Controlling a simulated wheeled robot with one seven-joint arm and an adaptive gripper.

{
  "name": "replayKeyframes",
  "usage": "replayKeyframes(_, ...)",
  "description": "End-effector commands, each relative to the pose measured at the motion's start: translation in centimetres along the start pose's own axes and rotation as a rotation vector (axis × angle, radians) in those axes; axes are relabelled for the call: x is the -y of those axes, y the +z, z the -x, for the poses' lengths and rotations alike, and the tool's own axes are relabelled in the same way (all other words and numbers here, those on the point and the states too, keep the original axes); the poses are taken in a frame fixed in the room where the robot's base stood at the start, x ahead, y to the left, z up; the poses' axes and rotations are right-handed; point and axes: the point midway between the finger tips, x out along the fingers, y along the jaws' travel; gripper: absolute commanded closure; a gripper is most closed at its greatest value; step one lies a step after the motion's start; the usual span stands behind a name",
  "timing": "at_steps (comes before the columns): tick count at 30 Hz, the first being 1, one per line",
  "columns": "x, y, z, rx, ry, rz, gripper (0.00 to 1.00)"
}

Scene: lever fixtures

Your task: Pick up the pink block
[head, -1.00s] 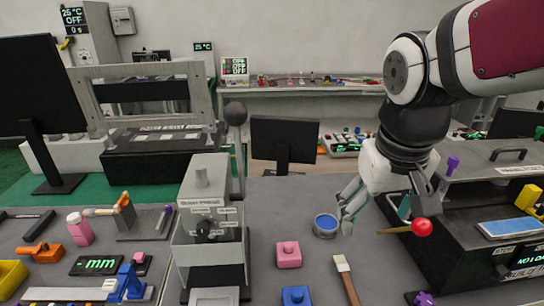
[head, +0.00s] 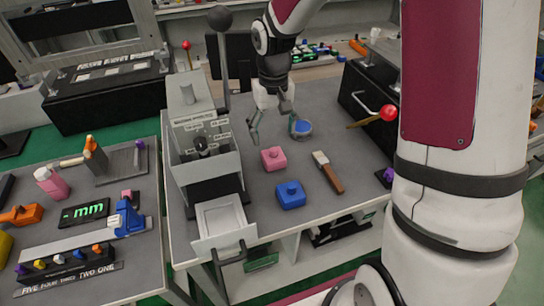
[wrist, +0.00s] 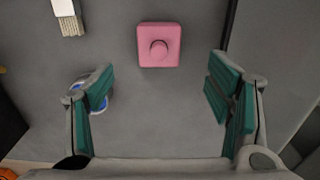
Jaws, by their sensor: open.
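The pink block (head: 274,158) with a round knob on top sits on the grey table. In the wrist view the pink block (wrist: 159,46) lies beyond the fingertips, roughly midway between them, with clear table around it. My gripper (head: 271,130) is open and empty, above the table and behind the block in the head view. In the wrist view my gripper (wrist: 160,95) shows its two green-padded fingers spread wide, apart from the block. The left finger partly hides a blue round dish in that view.
A blue block (head: 290,196) is in front of the pink one. A brush (head: 328,172) lies to the right, and the blue dish (head: 301,128) is behind. A lever machine (head: 204,150) stands close on the left. A black box (head: 370,95) with a red-knobbed lever is at right.

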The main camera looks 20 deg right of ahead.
Motion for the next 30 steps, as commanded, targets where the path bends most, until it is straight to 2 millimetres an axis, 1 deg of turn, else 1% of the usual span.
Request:
replayKeyframes(1,0.0,0.1,-1.1,0.006,0.0,0.002,0.27)
replayKeyframes(4,0.0,0.1,-2.8,0.004,-0.001,0.001,0.27)
replayKeyframes(7,0.0,0.0,-3.9,0.002,0.0,0.001,0.27)
replayKeyframes(14,0.0,0.1,-5.4,0.002,0.0,0.001,0.27)
replayKeyframes(21,0.0,-0.1,-8.8,0.003,0.0,0.001,0.27)
replayKeyframes(25,0.0,-0.1,-9.7,0.001,0.0,0.001,0.27)
replayKeyframes(30,-0.1,-0.1,-9.8,0.0,0.001,0.001,0.27)
